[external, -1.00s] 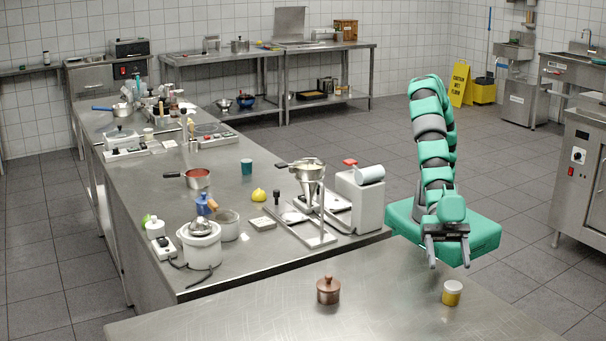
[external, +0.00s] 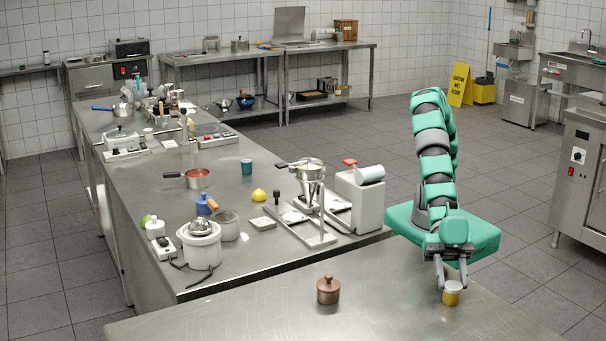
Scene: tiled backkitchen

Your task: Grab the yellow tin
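The yellow tin (external: 452,294) stands upright near the right part of the front steel counter. It is small and yellow with a pale lid. My gripper (external: 452,286) points down at the tin from behind. Its two dark fingers are spread, one at the left of the tin and one at the right near its top. I cannot tell whether either finger touches the tin. The tin stands on the counter.
A brown lidded pot (external: 328,291) stands on the same front counter (external: 250,322), well left of the tin. The counter between them is clear. A funnel stand (external: 312,200) and a grey-white machine (external: 359,198) stand on the longer counter behind.

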